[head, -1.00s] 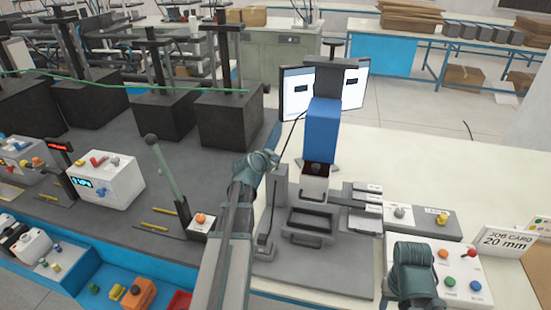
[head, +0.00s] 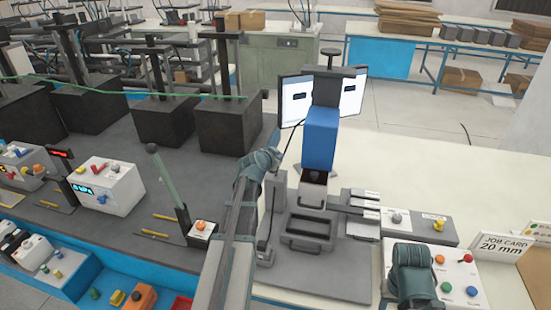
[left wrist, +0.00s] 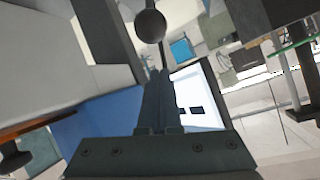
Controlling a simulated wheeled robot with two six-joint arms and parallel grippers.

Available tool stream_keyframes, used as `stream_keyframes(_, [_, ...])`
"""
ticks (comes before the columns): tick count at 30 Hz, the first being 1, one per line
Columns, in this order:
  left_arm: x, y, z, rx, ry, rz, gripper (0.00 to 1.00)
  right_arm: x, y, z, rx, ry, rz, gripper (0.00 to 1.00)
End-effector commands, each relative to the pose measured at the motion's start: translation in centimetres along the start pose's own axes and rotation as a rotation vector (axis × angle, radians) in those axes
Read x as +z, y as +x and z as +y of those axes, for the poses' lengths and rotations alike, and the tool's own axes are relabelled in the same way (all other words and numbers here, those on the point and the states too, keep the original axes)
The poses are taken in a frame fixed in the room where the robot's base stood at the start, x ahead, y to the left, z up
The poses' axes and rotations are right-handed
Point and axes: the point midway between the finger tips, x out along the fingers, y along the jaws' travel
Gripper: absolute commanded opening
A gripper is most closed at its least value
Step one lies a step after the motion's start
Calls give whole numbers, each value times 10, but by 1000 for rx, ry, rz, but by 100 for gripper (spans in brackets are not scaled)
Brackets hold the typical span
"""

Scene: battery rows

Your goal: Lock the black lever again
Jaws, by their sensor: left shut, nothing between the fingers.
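In the left wrist view a black ball knob (left wrist: 150,25) on a thin dark stem stands just beyond my fingertips; I take it as the black lever's end. My left gripper (left wrist: 160,78) is shut and empty, its dark fingers pointing towards the knob. I cannot tell whether they touch the stem. In the head view my left wrist is beside the press with the blue head (head: 320,140), on its left. The fingertips and the lever are hard to make out there, so the lever's position is unclear.
A green lever with a black knob (head: 168,185) stands to the left of my arm. Screens (head: 296,95) stand behind the press. A button box (head: 460,280) and job card (head: 503,245) are at right. The pale bench at far right is mostly clear.

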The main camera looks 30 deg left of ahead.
Motion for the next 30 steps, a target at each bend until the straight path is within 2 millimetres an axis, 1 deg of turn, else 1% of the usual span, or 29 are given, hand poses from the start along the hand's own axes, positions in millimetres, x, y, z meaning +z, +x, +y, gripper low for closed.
stream_keyframes(1, [-14,0,-2,2,3,0,0,1,-13,1,0,0,0,50])
stream_keyframes(2, [-20,1,-1,2,2,0,0,1,-17,2,0,0,0,50])
stream_keyframes(4, [-14,-16,2,-1,0,-1,0,1,-18,2,0,-1,0,50])
stream_keyframes(9, [-7,-57,5,-2,0,-1,0,2,-30,3,0,-1,0,50])
stream_keyframes(12, [-3,-77,7,-1,-2,0,0,2,-35,3,0,-1,0,50])
stream_keyframes(15, [0,-90,8,-1,0,-1,0,2,-38,4,0,-1,0,50])
stream_keyframes(19, [2,-97,8,0,0,0,0,2,-40,4,0,0,0,50])
stream_keyframes(30, [2,-96,8,0,0,0,0,2,-39,4,0,1,0,50])
